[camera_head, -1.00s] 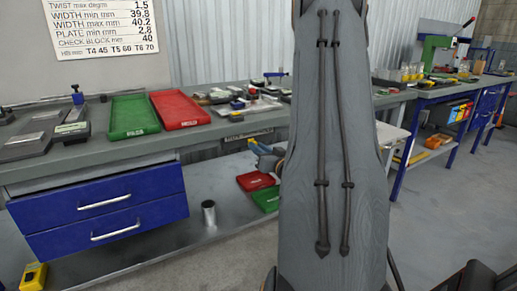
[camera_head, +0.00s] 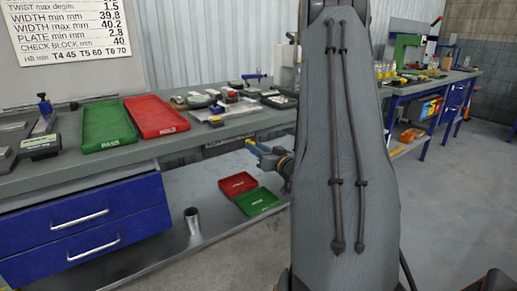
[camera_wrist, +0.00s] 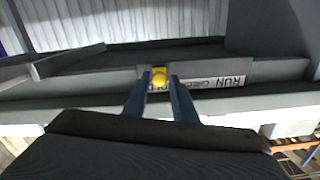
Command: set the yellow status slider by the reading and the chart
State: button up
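My gripper (camera_wrist: 160,82) points at the slider, with one finger on each side and gaps visible; contact cannot be told. In the head view my gripper (camera_head: 259,148) is low at the table front, partly hidden by my arm. The chart (camera_head: 75,27) hangs on the wall, listing twist, width, plate and HB limits. No reading is legible.
A green PASS tray (camera_head: 107,124) and a red tray (camera_head: 156,116) lie on the table (camera_head: 70,170). Gauges stand at left and beyond the trays. Below are blue drawers (camera_head: 85,225), a metal cup (camera_head: 192,220), and small red (camera_head: 238,183) and green (camera_head: 256,201) trays on the lower shelf.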

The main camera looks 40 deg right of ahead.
jog(key=shift+o, duration=1)
jog(key=s, duration=0.8)
jog(key=shift+a, duration=0.25)
jog(key=shift+w, duration=0.1)
